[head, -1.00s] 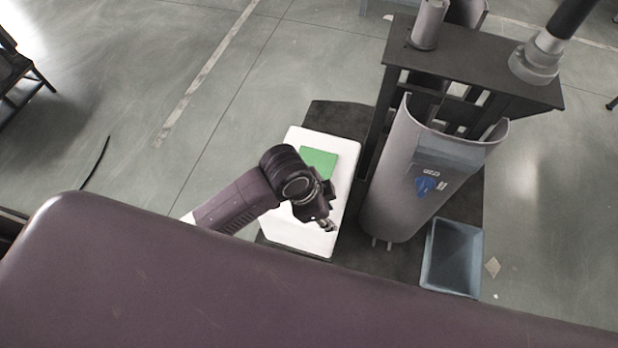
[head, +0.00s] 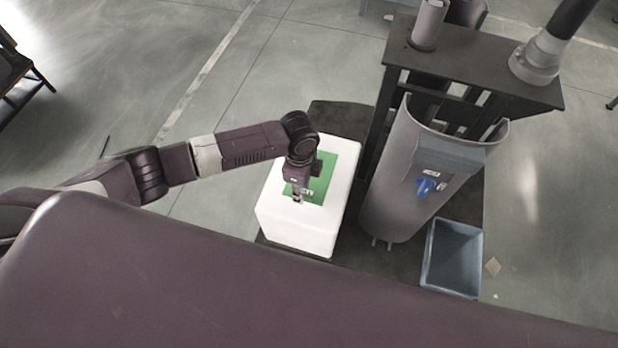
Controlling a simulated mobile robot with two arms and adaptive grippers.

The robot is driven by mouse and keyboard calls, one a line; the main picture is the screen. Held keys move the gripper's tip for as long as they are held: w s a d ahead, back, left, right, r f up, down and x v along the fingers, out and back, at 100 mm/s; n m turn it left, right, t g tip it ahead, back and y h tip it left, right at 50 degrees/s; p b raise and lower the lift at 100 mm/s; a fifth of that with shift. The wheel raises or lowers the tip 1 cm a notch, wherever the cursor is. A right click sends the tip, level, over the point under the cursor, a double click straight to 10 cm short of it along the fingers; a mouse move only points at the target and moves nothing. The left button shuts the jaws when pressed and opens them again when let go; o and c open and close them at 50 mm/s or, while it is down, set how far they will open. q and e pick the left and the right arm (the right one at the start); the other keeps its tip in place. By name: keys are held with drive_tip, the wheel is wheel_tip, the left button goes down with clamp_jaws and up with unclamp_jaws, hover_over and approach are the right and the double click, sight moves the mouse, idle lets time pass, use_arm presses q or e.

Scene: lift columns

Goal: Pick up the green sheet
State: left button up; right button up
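The green sheet (head: 326,178) lies flat on top of the white box (head: 342,162). My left gripper (head: 298,198) points down over the sheet's lower left part and hides some of it. It is too small to tell whether its fingers are open, or whether they touch the sheet. My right gripper is not in view.
A grey curved column shell (head: 395,190) and a black frame (head: 470,65) stand close to the right of the white box. A blue-grey open bin (head: 452,258) stands at the lower right. Bare floor (head: 200,60) lies to the left and behind.

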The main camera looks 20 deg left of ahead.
sight(316, 192)
use_arm(q)
drive_tip(key=shift+f, duration=1.5)
drive_tip(key=shift+c, duration=0.5)
clamp_jaws()
drive_tip(key=shift+r, duration=0.1)
